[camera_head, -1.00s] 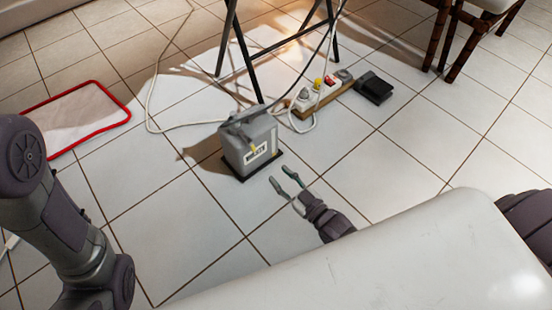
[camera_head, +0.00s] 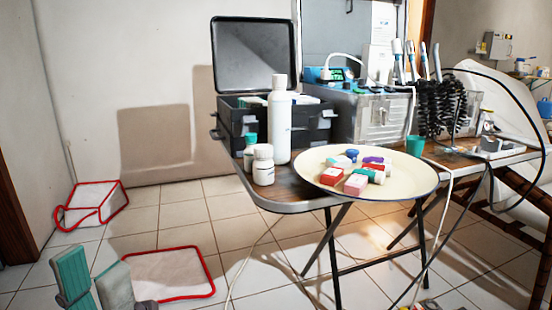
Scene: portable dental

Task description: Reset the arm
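My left gripper (camera_head: 93,273) shows at the bottom left edge of the head view. Its two fingers, one with a teal face and one grey, stand apart with nothing between them. It is in front of a white floor mat with a red border (camera_head: 172,274), seen from above. The rest of my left arm is below the picture, except for a small dark part beside the grey finger. My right gripper is out of view.
A folding table (camera_head: 290,206) stands in the middle, holding a round cream tray (camera_head: 415,188) with small boxes and bottles, a white bottle (camera_head: 279,125) and an open black case (camera_head: 236,118). A red-edged white bag (camera_head: 92,205) lies left. Cables hang by the table.

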